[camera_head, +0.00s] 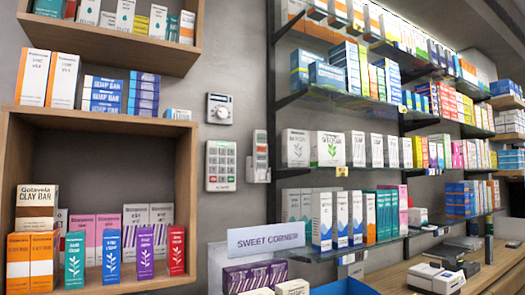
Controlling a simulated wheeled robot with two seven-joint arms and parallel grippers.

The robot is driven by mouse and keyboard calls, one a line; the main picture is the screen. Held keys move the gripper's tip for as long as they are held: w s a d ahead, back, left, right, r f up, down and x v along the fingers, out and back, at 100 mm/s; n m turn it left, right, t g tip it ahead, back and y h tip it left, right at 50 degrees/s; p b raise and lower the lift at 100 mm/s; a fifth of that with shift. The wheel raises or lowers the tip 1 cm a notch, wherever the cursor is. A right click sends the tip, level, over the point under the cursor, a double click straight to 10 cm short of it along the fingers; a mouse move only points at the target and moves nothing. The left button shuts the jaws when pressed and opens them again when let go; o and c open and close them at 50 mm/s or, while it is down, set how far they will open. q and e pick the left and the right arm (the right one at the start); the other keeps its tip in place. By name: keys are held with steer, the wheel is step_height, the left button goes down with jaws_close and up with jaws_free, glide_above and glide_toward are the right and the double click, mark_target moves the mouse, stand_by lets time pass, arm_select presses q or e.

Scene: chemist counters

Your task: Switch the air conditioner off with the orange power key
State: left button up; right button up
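Three small wall devices are on the grey wall between the wooden shelves and the glass shelves. Right of the panel, a slim pale handset-like unit (260,155) sits in what looks like a wall holder. I cannot make out an orange power key on any of them. No air conditioner is recognisable in view. Neither of my grippers is in view.
A wooden shelf unit (100,120) with boxes stands at the left. Glass shelves (330,168) packed with boxes run along the right. A "SWEET CORNER" sign (266,238) stands below the devices, above purple striped boxes (254,276). A wooden counter (400,278) is at the lower right.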

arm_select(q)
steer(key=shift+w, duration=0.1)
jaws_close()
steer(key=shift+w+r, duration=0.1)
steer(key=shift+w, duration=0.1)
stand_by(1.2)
